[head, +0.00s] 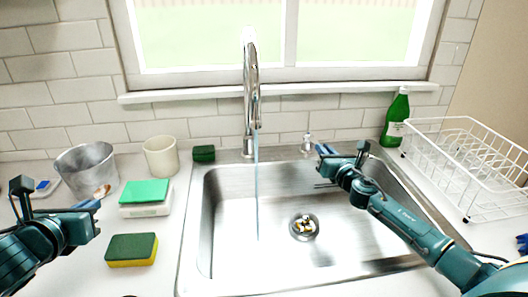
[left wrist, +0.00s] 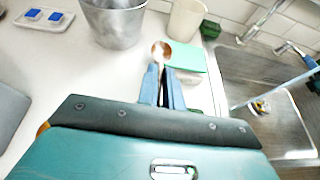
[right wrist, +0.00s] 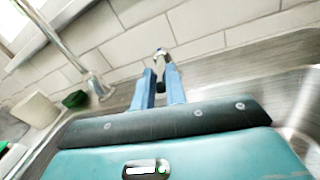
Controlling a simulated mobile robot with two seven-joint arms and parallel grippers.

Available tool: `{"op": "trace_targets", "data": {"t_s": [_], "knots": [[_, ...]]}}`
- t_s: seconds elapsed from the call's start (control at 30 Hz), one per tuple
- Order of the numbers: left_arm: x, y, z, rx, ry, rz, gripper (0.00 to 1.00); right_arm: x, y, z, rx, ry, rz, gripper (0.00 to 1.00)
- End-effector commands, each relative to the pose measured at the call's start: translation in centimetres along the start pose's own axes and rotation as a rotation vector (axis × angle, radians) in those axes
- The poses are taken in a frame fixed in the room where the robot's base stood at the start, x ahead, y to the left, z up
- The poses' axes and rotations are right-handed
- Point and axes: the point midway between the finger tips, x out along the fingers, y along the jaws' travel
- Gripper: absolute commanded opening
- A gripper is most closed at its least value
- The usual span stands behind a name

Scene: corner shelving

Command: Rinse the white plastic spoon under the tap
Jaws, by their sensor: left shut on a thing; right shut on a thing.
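My left gripper (head: 94,206) is shut on a spoon whose brownish, coppery bowl (left wrist: 161,50) sticks out past the fingertips; it does not look white. The spoon (head: 102,191) is over the left counter, away from the water. The chrome tap (head: 250,90) stands behind the sink (head: 205,220), with a thin bluish stream of water (head: 257,190) falling into the basin. My right gripper (head: 320,152) is at the small tap handle (head: 307,143) to the right of the spout. In the right wrist view it is shut on the handle (right wrist: 160,55).
A green bottle (head: 396,118) and white dish rack (head: 465,165) stand right. The left basin is free.

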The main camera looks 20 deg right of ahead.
Motion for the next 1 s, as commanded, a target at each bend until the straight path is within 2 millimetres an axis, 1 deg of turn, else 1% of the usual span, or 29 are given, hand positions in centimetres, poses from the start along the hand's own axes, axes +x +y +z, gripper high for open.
{"op": "trace_targets", "data": {"t_s": [0.3, 0.33, 0.6, 0.87, 1.0], "knots": [[0.0, 0.0, -0.1, 0.000, 0.000, 0.000, 0.00, 0.0, -0.2, 0.1, 0.003, 0.003, 0.011, 0.00], [0.0, 0.0, -0.1, 0.000, 0.000, 0.000, 0.00, 0.0, -0.2, 0.1, 0.003, 0.003, 0.011, 0.14], [0.0, 0.0, -0.1, 0.000, 0.000, 0.000, 0.00, 0.0, -0.1, 0.1, 0.002, 0.003, 0.011, 0.35], [0.0, 0.0, -0.1, 0.000, 0.000, 0.000, 0.00, -0.1, -0.1, 0.0, 0.002, 0.004, 0.011, 0.35], [0.1, 0.0, -0.1, 0.000, 0.000, 0.000, 0.00, -1.3, -0.2, -0.1, 0.000, 0.005, 0.011, 0.35]]}}
